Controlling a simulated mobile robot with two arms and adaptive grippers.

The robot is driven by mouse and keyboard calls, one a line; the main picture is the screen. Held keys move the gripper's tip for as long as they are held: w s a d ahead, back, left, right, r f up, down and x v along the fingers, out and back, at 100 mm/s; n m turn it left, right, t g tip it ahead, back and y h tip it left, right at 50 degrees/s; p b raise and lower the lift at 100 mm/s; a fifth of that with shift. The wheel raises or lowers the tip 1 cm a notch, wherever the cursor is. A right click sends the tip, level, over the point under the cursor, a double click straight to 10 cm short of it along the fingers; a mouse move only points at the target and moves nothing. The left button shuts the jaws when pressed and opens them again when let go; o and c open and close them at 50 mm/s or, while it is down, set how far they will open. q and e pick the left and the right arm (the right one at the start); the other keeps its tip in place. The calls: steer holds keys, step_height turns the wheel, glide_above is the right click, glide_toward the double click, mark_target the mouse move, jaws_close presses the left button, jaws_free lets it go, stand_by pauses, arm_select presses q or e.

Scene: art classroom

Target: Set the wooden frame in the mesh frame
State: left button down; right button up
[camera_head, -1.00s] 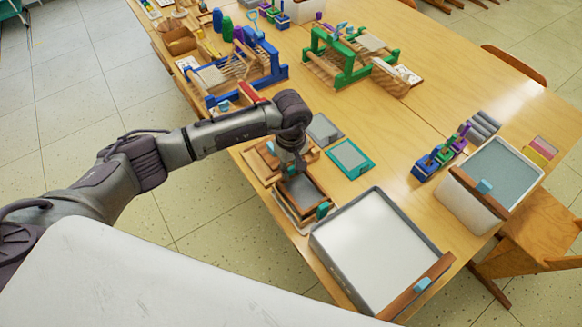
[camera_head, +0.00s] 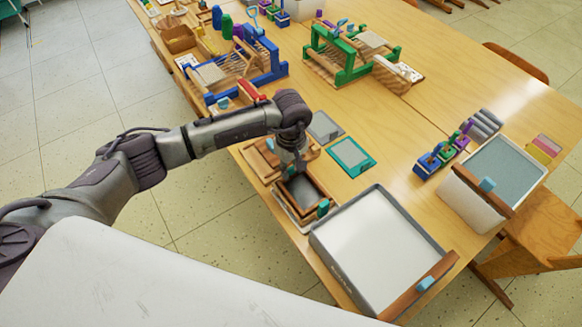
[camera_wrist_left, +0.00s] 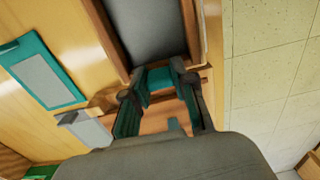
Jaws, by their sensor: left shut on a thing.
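The wooden frame (camera_head: 319,188) is a brown rectangle with teal grips. In the head view it sits over a paler frame with a dark grey inside, which I take to be the mesh frame (camera_head: 285,209), near the table's left edge. My left gripper (camera_head: 290,172) is at the far end of the wooden frame. In the left wrist view my left gripper (camera_wrist_left: 158,88) is shut on a teal grip of the wooden frame (camera_wrist_left: 188,30). I cannot tell whether the two frames touch all round. My right gripper is not in view.
A large white tray (camera_head: 350,283) with a wooden bar stands close at the near side. A teal-edged panel (camera_head: 351,155) and a grey panel (camera_head: 323,127) lie to the right of the gripper. A blue loom (camera_head: 270,70) stands behind. The table's middle is clear.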

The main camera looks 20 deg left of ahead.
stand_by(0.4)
arm_select(q)
steer(key=c, duration=0.9)
jaws_free()
steer(key=shift+o, duration=0.2)
steer(key=shift+r, duration=0.1)
step_height(320, 180, up, 12)
